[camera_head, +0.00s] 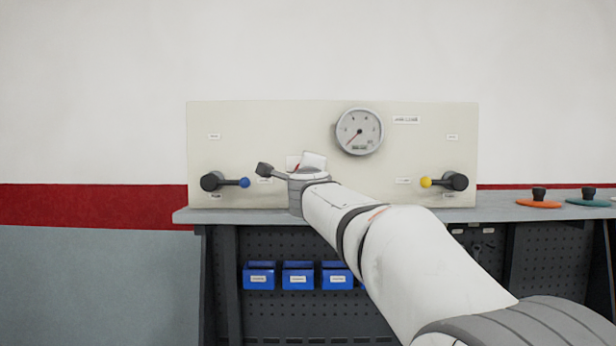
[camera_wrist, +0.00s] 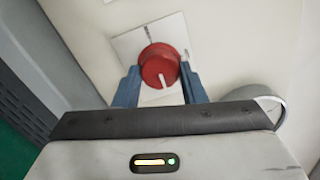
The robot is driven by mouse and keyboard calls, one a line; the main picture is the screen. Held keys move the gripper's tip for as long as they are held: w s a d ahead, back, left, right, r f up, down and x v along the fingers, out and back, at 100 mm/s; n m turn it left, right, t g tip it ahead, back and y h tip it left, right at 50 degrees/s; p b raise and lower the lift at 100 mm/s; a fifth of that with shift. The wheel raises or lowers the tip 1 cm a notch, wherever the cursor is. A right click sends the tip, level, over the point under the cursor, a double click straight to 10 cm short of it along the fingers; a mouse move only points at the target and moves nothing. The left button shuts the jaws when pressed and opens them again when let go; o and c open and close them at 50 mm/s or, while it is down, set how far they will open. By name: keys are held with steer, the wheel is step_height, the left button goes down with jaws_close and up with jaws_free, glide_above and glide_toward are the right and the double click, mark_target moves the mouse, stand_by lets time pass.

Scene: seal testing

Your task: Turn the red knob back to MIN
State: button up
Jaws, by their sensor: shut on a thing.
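The red knob (camera_wrist: 158,62) sits on a white square plate (camera_wrist: 128,46) on the cream panel, in the wrist view. It has a white pointer line on its face. My gripper (camera_wrist: 159,78) is shut on the knob, with one blue-grey finger on each side of it. The MIN mark cannot be read in either view.
A round gauge (camera_head: 359,131) is on the panel (camera_head: 260,130), its needle pointing lower left. A blue-tipped lever (camera_head: 244,182) is at left, a yellow-tipped lever (camera_head: 426,182) at right. Blue bins (camera_head: 298,276) hang below the bench. Orange (camera_head: 538,204) and teal discs lie at right.

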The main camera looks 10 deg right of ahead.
steer(key=n, duration=0.4)
steer(key=shift+n+y, duration=0.3)
steer(key=shift+n, duration=0.1)
steer(key=n, duration=0.4)
steer(key=shift+r+n, duration=0.1)
steer(key=shift+n, duration=0.3)
steer(key=n, duration=0.4)
steer(key=shift+r+n+g, duration=0.1)
steer(key=shift+n+g, duration=0.2)
steer(key=shift+g, duration=0.1)
steer(key=n, duration=0.4)
steer(key=shift+a+n, duration=0.1)
steer(key=shift+n, duration=0.2)
steer(key=o, duration=1)
steer(key=shift+r, duration=0.1)
